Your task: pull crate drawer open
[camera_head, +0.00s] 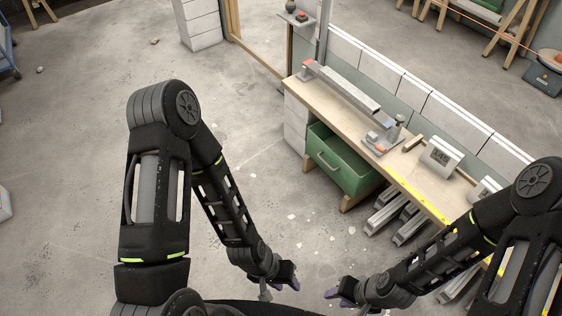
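The green crate drawer (341,161) sits under the workbench and is pulled part way out, with its hollow inside showing. A handle (327,162) is on its front face. My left gripper (283,283) is low in the view, over the floor and well apart from the drawer. My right gripper (342,294) is also low, to the right of the left one and apart from the drawer. Neither gripper is seen holding anything. Their finger gaps are too small and angled to read.
The wooden workbench (335,98) carries a long metal bar (342,88), a clamp-like tool and a white display box (441,155). Metal profiles (385,214) lie beneath it, right of the drawer. Open floor with small debris lies before the drawer.

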